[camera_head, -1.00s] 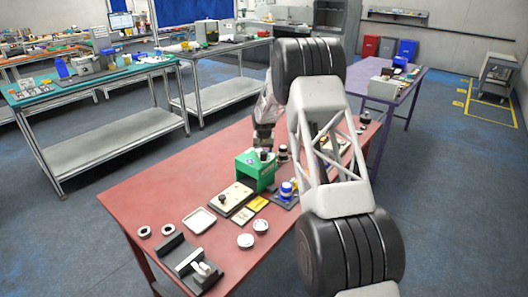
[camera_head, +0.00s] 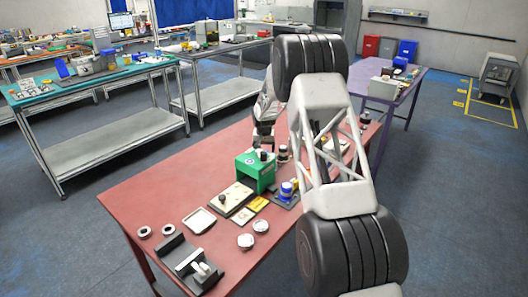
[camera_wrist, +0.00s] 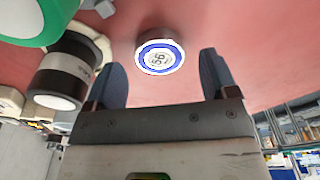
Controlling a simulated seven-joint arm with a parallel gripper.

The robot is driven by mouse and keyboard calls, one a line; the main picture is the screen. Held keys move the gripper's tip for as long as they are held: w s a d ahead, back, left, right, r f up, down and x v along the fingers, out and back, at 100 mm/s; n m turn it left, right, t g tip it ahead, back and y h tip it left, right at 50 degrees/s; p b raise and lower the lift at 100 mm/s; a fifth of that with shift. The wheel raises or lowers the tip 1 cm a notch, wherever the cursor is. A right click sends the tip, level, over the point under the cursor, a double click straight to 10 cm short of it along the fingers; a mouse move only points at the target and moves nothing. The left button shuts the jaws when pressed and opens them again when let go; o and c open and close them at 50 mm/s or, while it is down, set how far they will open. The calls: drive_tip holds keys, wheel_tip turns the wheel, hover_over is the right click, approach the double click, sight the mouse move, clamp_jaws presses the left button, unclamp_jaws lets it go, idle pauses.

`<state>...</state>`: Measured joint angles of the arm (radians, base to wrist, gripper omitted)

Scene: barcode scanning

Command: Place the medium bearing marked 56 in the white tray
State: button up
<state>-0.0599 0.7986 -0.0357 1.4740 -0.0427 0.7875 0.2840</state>
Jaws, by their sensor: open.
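In the wrist view, a round bearing (camera_wrist: 160,57) with a white rim, a blue ring and a mark that reads like 56 sits on the red table, ahead of my gripper. My gripper (camera_wrist: 164,77) is open, its two dark fingers apart on either side of the bearing's line, and nothing is between them. In the head view my gripper (camera_head: 263,138) is behind the green box, and I cannot make out the bearing there. The white tray (camera_head: 199,220) lies empty on the front left part of the table.
A green box (camera_head: 256,171) stands near my gripper. A dark cylinder with a white end (camera_wrist: 65,72) is close left of my fingers. Two white round parts (camera_head: 253,233) lie right of the tray, and a black fixture (camera_head: 190,263) lies in front of it.

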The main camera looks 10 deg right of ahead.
wheel_tip(320, 180, up, 10)
drive_tip(key=s, duration=0.1)
drive_tip(key=shift+r, duration=0.15)
drive_tip(key=shift+s+a, duration=0.1)
idle(0.8)
drive_tip(key=s+d+r, duration=0.2)
drive_tip(key=s+r, duration=0.6)
drive_tip(key=s, duration=0.4)
drive_tip(key=s+d+r+n, duration=0.1)
drive_tip(key=s+r, duration=0.6)
drive_tip(key=s, duration=0.5)
drive_tip(key=s+d+r, duration=0.2)
drive_tip(key=s+r, duration=0.6)
drive_tip(key=s, duration=0.4)
drive_tip(key=s+f, duration=0.2)
drive_tip(key=s, duration=1.7)
drive_tip(key=s+d+f+n+t, duration=0.1)
drive_tip(key=s+f, duration=0.1)
drive_tip(key=s, duration=1.7)
drive_tip(key=shift+s+d, duration=0.2)
